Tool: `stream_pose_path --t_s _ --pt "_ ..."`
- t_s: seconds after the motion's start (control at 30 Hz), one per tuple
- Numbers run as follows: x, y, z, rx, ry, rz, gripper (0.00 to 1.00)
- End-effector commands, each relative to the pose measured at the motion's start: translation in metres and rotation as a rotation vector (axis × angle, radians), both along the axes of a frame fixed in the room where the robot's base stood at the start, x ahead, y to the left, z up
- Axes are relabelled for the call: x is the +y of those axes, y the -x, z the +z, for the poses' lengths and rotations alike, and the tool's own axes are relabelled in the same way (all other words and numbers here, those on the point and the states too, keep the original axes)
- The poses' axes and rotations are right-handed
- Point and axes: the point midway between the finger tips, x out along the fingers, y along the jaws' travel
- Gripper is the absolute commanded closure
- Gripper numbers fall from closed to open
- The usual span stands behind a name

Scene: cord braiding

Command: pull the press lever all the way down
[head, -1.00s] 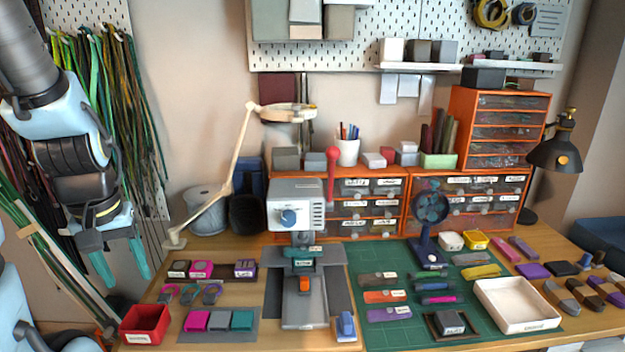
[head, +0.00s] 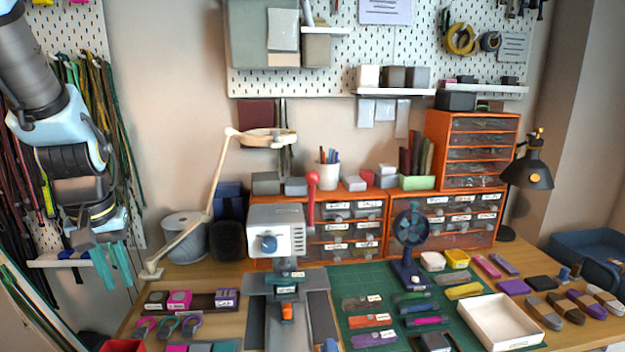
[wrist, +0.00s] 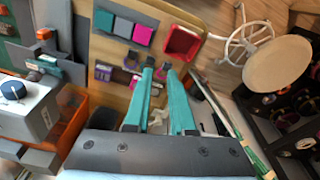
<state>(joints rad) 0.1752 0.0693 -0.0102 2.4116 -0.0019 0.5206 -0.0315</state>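The press (head: 277,232) stands on the table at the middle of the head view. It is a grey-white box with a blue dial above a grey base. Its lever (head: 312,196) has a red knob and stands upright at the right side of the box. My gripper (head: 115,278) hangs at the far left, well apart from the lever, with its teal fingers pointing down. In the wrist view my gripper (wrist: 160,72) is open and empty. The press (wrist: 28,105) shows at the left edge there; I cannot make out the lever in that view.
A cream lamp arm (head: 218,180) rises between my gripper and the press. Small labelled blocks (head: 190,299) lie on the table in front. Orange drawers (head: 345,243) stand behind the press. A blue fan (head: 410,235) and a white tray (head: 503,320) are to its right.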

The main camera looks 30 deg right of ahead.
Motion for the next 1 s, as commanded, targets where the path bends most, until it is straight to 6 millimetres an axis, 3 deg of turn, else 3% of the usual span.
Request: stream_pose_path --t_s 0.03,0.2,0.33,0.5,0.67,0.8,1.0 --pt "-0.017 -0.018 0.007 -0.005 0.002 -0.027 0.84" --pt "-0.081 -0.067 0.038 -0.004 0.006 -0.110 1.00" --pt "-0.136 -0.093 0.064 -0.003 0.010 -0.172 1.00" --pt "-0.213 -0.111 0.101 -0.003 0.014 -0.251 1.00" --pt "-0.285 -0.109 0.135 0.000 0.018 -0.322 1.00" --pt "-0.343 -0.095 0.164 0.002 0.023 -0.381 1.00" --pt "-0.401 -0.066 0.196 0.006 0.028 -0.443 1.00"
